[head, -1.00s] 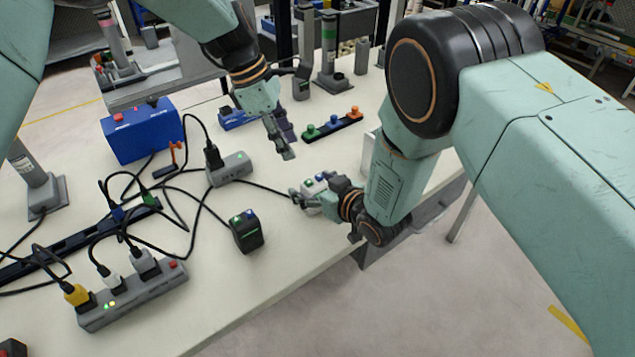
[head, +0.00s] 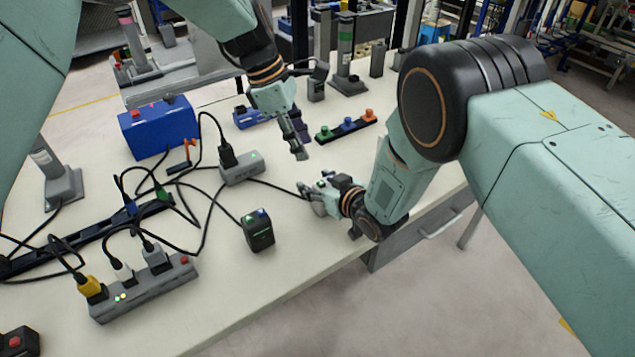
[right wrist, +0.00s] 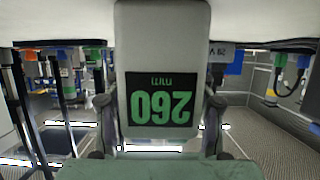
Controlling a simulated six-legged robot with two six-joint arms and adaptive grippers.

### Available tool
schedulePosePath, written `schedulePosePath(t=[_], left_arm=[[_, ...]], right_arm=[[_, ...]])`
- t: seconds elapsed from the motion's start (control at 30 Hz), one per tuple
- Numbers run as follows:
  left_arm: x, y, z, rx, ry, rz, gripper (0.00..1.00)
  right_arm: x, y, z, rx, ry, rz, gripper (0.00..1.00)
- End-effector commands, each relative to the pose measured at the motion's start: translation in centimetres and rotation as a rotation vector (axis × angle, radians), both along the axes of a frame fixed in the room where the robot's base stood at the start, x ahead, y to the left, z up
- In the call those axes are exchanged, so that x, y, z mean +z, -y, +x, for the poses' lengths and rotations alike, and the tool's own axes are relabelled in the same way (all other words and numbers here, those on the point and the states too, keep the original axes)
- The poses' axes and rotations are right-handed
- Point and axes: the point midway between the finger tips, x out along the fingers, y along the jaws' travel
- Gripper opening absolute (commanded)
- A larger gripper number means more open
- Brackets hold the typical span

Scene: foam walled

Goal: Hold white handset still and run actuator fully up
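The white handset (right wrist: 160,45) fills the middle of the right wrist view, with a dark display reading 260 mm in green, upside down. The fingers of my right gripper (right wrist: 160,105) lie along its two sides and appear to touch them. In the head view my right gripper (head: 322,198) is at the table's front edge, and the handset is mostly hidden there. My left gripper (head: 298,145) hangs above the table, behind the right one, apart from the handset; its finger gap is unclear. A grey column actuator (head: 345,55) with a green band stands at the back.
A black handset (head: 258,230), a grey power strip (head: 145,287) with plugs, a small grey box (head: 241,168) and loose cables lie on the table (head: 215,310). A blue box (head: 157,127) and a strip with coloured buttons (head: 347,126) stand farther back. Another column (head: 58,178) stands left.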

Motion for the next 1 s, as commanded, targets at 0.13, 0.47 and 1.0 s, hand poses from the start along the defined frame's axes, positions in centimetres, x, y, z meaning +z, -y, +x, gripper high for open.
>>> schedulePosePath(t=[0.13, 0.47, 1.0], left_arm=[[0.0, 0.0, 0.0, 0.0, 0.0, 0.0, 0.38], [0.0, 0.0, 0.0, 0.0, 0.0, 0.0, 0.38], [0.0, 0.0, 0.0, 0.0, 0.0, 0.0, 0.38]], right_arm=[[0.01, 0.0, 0.0, 0.0, 0.0, 0.0, 0.4], [0.0, 0.01, -0.01, 0.0, 0.0, 0.0, 0.12], [-0.01, 0.02, 0.0, 0.0, 0.0, 0.0, 0.04]])
